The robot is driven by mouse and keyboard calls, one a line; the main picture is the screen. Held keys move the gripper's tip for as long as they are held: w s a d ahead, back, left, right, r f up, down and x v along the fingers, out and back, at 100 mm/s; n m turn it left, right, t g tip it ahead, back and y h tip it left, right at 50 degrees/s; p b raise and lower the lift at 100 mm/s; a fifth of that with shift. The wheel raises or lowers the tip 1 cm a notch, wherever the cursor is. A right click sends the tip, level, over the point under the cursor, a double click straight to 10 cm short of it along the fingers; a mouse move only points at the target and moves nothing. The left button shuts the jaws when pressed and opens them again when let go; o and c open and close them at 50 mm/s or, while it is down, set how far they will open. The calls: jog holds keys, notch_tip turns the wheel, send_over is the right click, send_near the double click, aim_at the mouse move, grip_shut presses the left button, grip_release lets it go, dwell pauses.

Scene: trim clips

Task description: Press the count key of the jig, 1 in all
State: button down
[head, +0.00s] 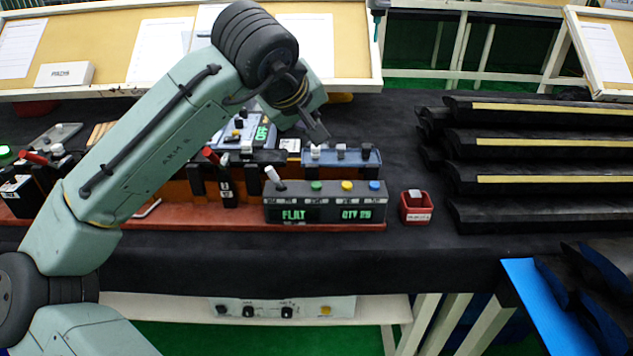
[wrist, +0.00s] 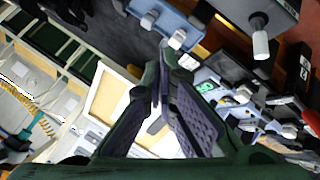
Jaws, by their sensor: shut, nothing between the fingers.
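The jig (head: 325,213) is a dark box on the table with green displays reading FLAT and what looks like QTY 25. A white-tipped lever (head: 275,179) stands at its left end. Along its top are a green key (head: 316,186), a yellow key (head: 347,186) and a blue key (head: 375,185). Their labels are too small to read, so I cannot tell which is the count key. My gripper (head: 318,132) is shut and empty, above and behind the jig, apart from it. In the wrist view my gripper (wrist: 160,75) points away from a grey box end with a white-tipped lever (wrist: 260,42).
A blue-grey fixture (head: 340,158) with clips stands behind the jig. Black trim strips (head: 540,145) are stacked at the right. Another device with a green display (head: 245,130) is behind the arm. Dark tabletop is clear before the strips.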

aim_at(312, 183)
notch_tip(312, 183, down, 9)
jog(key=b, duration=0.6)
jog(key=shift+r+b, duration=0.1)
jog(key=shift+b, duration=0.3)
dwell(1.0)
jog(key=shift+f+b, duration=0.3)
jog(key=shift+f, duration=0.1)
jog(key=shift+f+b, duration=0.3)
jog(key=shift+f, duration=0.2)
dwell(0.5)
jog(key=shift+r, duration=0.1)
jog(key=shift+r+p, duration=0.75)
jog(key=shift+r, duration=0.05)
jog(key=shift+r, duration=0.1)
